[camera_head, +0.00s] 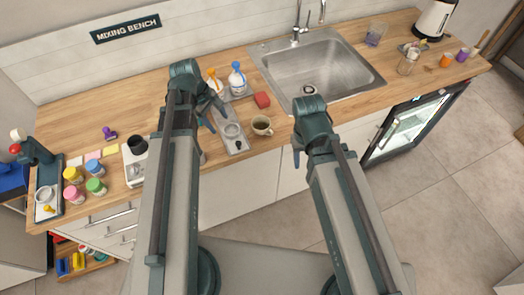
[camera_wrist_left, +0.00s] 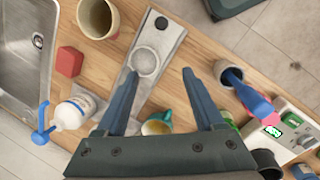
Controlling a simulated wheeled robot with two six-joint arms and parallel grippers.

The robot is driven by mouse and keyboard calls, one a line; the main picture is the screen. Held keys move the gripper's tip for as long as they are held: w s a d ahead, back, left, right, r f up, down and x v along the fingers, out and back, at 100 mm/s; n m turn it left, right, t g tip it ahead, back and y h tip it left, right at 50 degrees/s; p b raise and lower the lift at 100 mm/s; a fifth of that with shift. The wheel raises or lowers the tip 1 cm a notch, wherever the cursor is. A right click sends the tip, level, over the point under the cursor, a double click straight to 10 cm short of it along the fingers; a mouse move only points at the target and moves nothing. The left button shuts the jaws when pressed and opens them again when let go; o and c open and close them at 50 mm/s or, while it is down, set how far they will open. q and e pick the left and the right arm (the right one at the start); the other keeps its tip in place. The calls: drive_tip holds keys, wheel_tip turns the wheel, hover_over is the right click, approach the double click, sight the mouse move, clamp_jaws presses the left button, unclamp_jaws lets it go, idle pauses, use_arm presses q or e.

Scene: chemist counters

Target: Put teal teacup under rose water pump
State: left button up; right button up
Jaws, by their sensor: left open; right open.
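A small cup with a teal rim and yellowish inside (camera_wrist_left: 157,123) shows partly between the finger bases in the left wrist view, cut off by my gripper body. I cannot make it out in the head view. Two pump bottles stand at the back of the counter, one orange-topped (camera_head: 214,83) and one blue-topped (camera_head: 237,82). The blue-topped one also shows in the left wrist view (camera_wrist_left: 72,112). I cannot read which is rose water. My left gripper (camera_head: 214,113) is open over the counter, its fingers (camera_wrist_left: 160,78) apart and empty. My right gripper (camera_head: 298,150) is open near the counter's front edge.
A metal tray (camera_head: 236,145) with a round ring lies below my left gripper. A beige cup of dark liquid (camera_head: 262,124) and a red block (camera_head: 262,100) stand to its right. A sink (camera_head: 315,75) lies beyond. A mug with a blue-handled tool (camera_wrist_left: 232,78) stands nearby.

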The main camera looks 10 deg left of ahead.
use_arm(q)
drive_tip(key=s+d+m+y, duration=0.2)
drive_tip(key=s+d+m, duration=0.3)
drive_tip(key=d+m, duration=0.3)
drive_tip(key=s+d+m+g+y, duration=0.1)
drive_tip(key=s+d+m+y, duration=0.1)
drive_tip(key=s+d+m, duration=0.3)
drive_tip(key=d+m, duration=0.3)
drive_tip(key=d, duration=0.1)
drive_tip(key=shift+s+d+f+m, duration=0.25)
drive_tip(key=shift+s+d+m, duration=0.05)
drive_tip(key=shift+s+m, duration=0.1)
wheel_tip(320, 180, down, 3)
drive_tip(key=b, duration=0.3)
drive_tip(key=shift+f, duration=0.15)
